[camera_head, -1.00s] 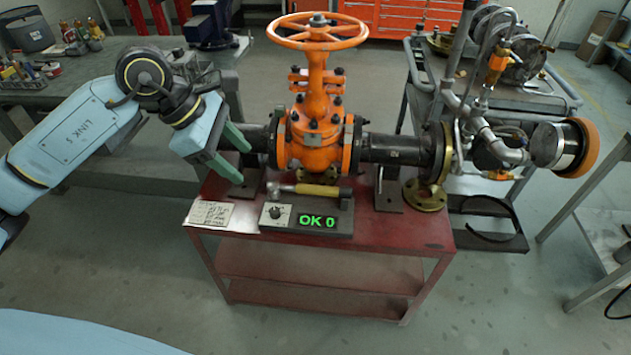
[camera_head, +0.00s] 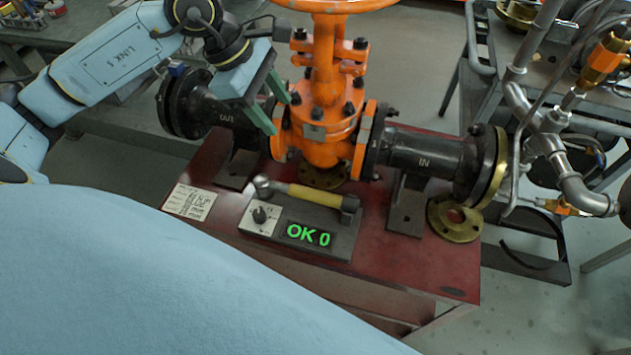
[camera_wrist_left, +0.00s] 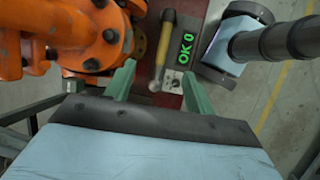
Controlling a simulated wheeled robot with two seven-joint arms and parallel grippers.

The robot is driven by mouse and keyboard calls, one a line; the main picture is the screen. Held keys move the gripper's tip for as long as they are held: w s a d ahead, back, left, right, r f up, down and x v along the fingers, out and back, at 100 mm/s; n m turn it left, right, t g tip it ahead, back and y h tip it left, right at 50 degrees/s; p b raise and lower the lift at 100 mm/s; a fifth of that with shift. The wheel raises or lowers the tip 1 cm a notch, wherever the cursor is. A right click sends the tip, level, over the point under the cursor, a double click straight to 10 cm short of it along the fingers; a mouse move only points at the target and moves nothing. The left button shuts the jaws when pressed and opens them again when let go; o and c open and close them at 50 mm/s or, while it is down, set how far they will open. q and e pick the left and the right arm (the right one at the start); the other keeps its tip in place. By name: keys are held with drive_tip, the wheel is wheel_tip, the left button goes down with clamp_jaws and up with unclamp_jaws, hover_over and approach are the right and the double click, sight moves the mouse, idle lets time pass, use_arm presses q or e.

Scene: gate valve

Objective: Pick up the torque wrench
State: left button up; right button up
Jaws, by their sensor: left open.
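The torque wrench (camera_head: 311,195) has a yellow grip and a metal head at its left end. It lies along the back of a grey tester box with a dial and a green "OK 0" display (camera_head: 307,234). My left gripper (camera_head: 283,115) has green fingers, is open and empty, and is above and behind the wrench, close to the orange valve. In the left wrist view the wrench (camera_wrist_left: 162,48) lies beyond the open fingers (camera_wrist_left: 158,85), roughly between their directions. My right gripper is not in view.
The orange gate valve (camera_head: 322,90) with dark flanged pipes stands right behind the wrench. A brass flange (camera_head: 455,218) lies at the right of the red cart (camera_head: 400,262). A paper note (camera_head: 190,202) lies at its left. Piping stands at the right.

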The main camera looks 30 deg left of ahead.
use_arm(q)
wheel_tip(320, 180, down, 9)
drive_tip(key=b, duration=0.8)
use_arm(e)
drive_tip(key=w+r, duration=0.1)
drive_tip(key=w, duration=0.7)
use_arm(q)
drive_tip(key=b, duration=0.7)
approach(305, 191)
drive_tip(key=b+x, duration=0.1)
drive_tip(key=x, duration=0.4)
drive_tip(key=shift+d+f, duration=0.15)
drive_tip(key=shift+f, duration=0.15)
drive_tip(key=shift+b+x, duration=0.35)
drive_tip(key=shift+x, duration=0.4)
drive_tip(key=shift+b+x, duration=0.55)
drive_tip(key=shift+x, duration=0.6)
drive_tip(key=shift+b+x, duration=0.3)
drive_tip(key=shift+x, duration=0.8)
drive_tip(key=shift+w, duration=0.1)
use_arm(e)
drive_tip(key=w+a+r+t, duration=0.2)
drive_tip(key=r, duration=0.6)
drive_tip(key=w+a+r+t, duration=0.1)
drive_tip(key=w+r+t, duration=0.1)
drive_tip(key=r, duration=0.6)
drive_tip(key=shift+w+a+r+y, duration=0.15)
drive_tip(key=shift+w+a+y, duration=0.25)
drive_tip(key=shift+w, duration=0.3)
